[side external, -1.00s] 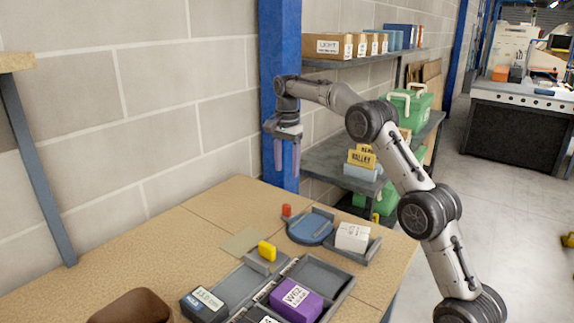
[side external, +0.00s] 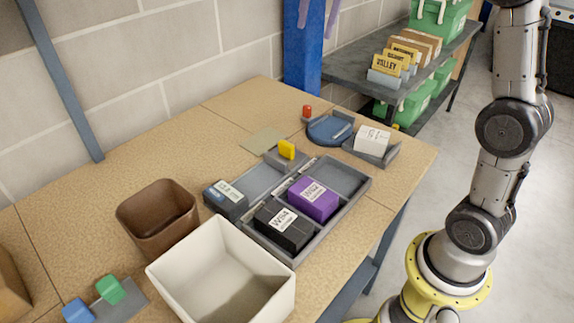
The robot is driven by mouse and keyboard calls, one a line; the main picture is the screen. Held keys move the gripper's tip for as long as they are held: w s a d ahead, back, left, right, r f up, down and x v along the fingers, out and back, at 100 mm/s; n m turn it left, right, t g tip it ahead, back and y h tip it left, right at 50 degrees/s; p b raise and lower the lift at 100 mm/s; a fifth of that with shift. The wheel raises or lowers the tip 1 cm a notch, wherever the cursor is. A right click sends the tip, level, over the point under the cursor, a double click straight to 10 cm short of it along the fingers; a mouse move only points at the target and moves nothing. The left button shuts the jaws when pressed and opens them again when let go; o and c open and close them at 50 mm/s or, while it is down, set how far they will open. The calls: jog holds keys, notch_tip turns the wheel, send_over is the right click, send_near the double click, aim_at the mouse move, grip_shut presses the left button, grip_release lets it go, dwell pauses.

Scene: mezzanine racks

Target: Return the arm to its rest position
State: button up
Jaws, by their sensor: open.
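My gripper (side external: 316,30) shows only as two purple fingers at the top edge in the side external view. They are apart, with nothing between them, in front of the blue post and high above the table. The rest of the gripper is cut off by the frame. My arm rises at the right, and its upper part is also out of frame.
The table (side external: 150,167) holds a grey divided tray (side external: 343,178) with a purple box (side external: 313,198) and a black box (side external: 283,227). A brown bin (side external: 158,215) and a white bin (side external: 222,265) stand nearer. A blue post (side external: 302,70) and shelving (side external: 350,72) stand behind.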

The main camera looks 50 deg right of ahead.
jog(key=s+a+n+t, duration=0.1)
jog(key=s+a+n, duration=0.25)
jog(key=s, duration=0.45)
jog(key=s+a+n+t, duration=0.15)
jog(key=s+a, duration=0.25)
jog(key=s, duration=0.4)
jog(key=s+a+f+n, duration=0.1)
jog(key=s+f+n, duration=0.9)
jog(key=f, duration=0.4)
jog(key=shift+a+y, duration=0.2)
jog(key=shift+y, duration=0.1)
jog(key=shift+s, duration=0.1)
